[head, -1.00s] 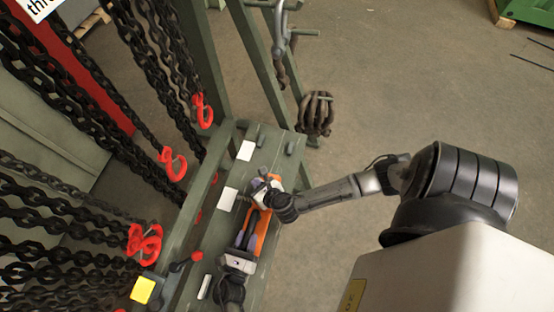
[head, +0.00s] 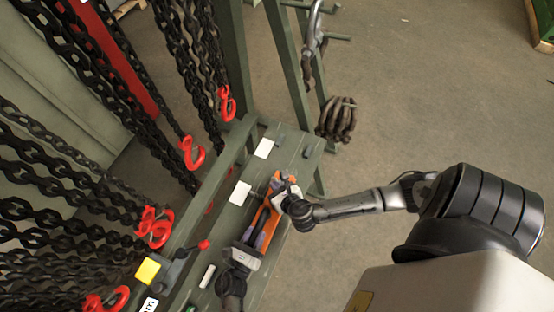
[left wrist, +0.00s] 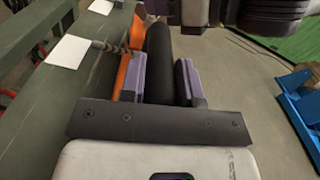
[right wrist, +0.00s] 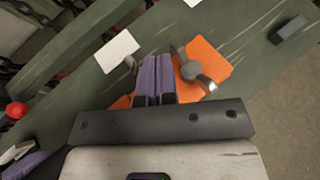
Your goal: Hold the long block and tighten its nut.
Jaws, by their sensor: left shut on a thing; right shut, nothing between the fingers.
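An orange piece (head: 272,226) lies along the green bench, with a dark long bar beside or over it. My left gripper (head: 254,236) is at its near end. In the left wrist view its purple fingers stand on both sides of a dark rounded bar (left wrist: 160,52), the likely long block. My right gripper (head: 279,197) is at the far end of the orange piece. In the right wrist view its purple fingers (right wrist: 157,72) are together and empty, close beside a grey metal fitting (right wrist: 192,70) on the orange surface (right wrist: 212,60). I cannot tell whether this fitting is the nut.
The green bench (head: 299,148) carries white labels (head: 240,193) and a red-knobbed lever (head: 203,245). Black chains with red hooks (head: 192,155) hang at the left. A dark coiled chain (head: 337,120) hangs past the far end. The floor at the right is open.

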